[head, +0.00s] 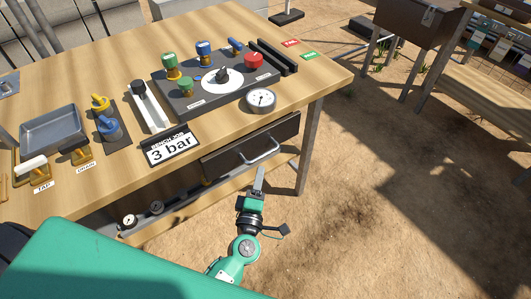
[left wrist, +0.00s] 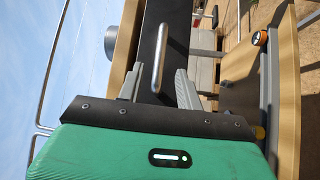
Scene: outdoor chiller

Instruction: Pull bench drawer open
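The bench drawer has a dark front (head: 222,161) under the near right edge of the wooden bench, and it looks shut. A silver bar handle (head: 263,153) stands out from it. My left gripper (head: 260,172) is just below and in front of the handle in the head view. In the left wrist view its two fingers (left wrist: 158,88) are apart, with the upright-looking handle (left wrist: 158,55) lined up between and beyond them against the dark drawer front (left wrist: 178,22). No grip on the handle shows. My right gripper is out of view.
A bench leg (head: 308,150) stands right of the drawer. A lower shelf (head: 185,208) holds small gauges.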

